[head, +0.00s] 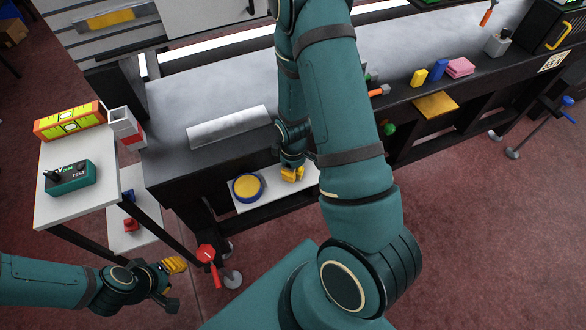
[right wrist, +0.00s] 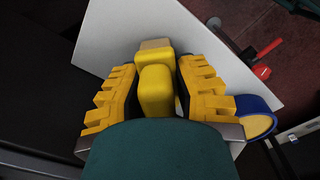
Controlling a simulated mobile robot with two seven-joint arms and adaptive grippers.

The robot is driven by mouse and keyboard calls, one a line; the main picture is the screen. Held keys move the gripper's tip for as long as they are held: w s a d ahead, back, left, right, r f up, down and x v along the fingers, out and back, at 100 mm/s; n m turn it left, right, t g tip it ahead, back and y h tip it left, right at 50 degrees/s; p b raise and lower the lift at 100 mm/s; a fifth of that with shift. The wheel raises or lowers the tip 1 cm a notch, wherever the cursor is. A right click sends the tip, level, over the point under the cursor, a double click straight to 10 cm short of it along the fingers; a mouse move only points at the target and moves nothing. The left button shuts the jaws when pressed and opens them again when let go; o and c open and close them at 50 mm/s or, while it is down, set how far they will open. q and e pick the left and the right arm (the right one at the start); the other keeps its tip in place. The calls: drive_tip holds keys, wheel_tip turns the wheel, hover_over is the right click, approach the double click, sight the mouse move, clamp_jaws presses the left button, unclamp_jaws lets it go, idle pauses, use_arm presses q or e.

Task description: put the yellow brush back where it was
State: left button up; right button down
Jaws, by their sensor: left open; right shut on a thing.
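The yellow brush (right wrist: 155,90) sits between the yellow fingers of my right gripper (right wrist: 158,98), with a tan end pointing away from the palm. In the head view my right gripper (head: 291,173) is low at the table's front side, over a white lower shelf (head: 276,196); the brush cannot be told apart from the fingers there. The white shelf also shows in the right wrist view (right wrist: 112,38), beyond the brush; whether the brush touches it I cannot tell. My left gripper (head: 172,279) is open and empty at the lower left, apart from everything.
A round blue-and-yellow thing (head: 248,187) lies on the shelf left of my right gripper. A red-handled clamp (head: 207,254) stands out near the table's left leg. A white side table (head: 87,204) holds a teal device (head: 70,178). My right forearm hides part of the table.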

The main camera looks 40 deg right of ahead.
drive_tip(key=shift+f, duration=0.1)
drive_tip(key=c, duration=0.8)
unclamp_jaws()
wheel_tip(320, 180, up, 12)
drive_tip(key=p, duration=0.3)
drive_tip(key=a+f+m, duration=0.1)
drive_tip(key=a+f, duration=0.1)
drive_tip(key=a, duration=0.1)
drive_tip(key=a+f+y, duration=0.1)
drive_tip(key=a+f, duration=0.1)
drive_tip(key=a, duration=0.2)
drive_tip(key=a+f+m+y, duration=0.1)
drive_tip(key=a+f, duration=0.1)
drive_tip(key=a, duration=0.2)
drive_tip(key=shift+s+m, duration=0.3)
drive_tip(key=shift+s, duration=0.1)
drive_tip(key=s+a+f+m, duration=0.1)
drive_tip(key=a, duration=0.2)
drive_tip(key=s+a+m+y, duration=0.1)
drive_tip(key=a+m, duration=0.1)
drive_tip(key=a, duration=0.2)
drive_tip(key=s+a+f+m+t+y, duration=0.1)
drive_tip(key=a, duration=0.3)
drive_tip(key=shift+a+f, duration=0.15)
drive_tip(key=shift+f, duration=0.2)
